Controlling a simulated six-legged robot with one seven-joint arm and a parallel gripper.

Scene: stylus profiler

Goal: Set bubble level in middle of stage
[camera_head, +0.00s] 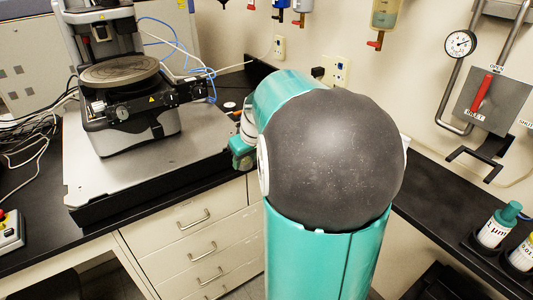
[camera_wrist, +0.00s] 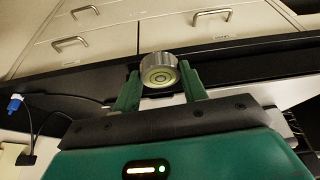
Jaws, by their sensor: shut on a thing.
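The bubble level (camera_wrist: 159,72) is a short round silver cylinder with a pale greenish vial in its face. In the wrist view it sits between the two green fingertips of my gripper (camera_wrist: 160,84), which is shut on it. In the head view my gripper (camera_head: 240,155) shows only partly beside my arm, right of the profiler, and the level cannot be made out there. The stage (camera_head: 118,70) is a round grey-brown disc on the stylus profiler at upper left. Its visible top is bare, and my gripper is apart from it.
The profiler's base (camera_head: 125,130) stands on a grey slab (camera_head: 95,185) on the black counter, with drawers (camera_head: 205,220) below. Blue and white cables run behind it. Labelled bottles (camera_head: 495,225) stand at right. My arm hides part of the counter.

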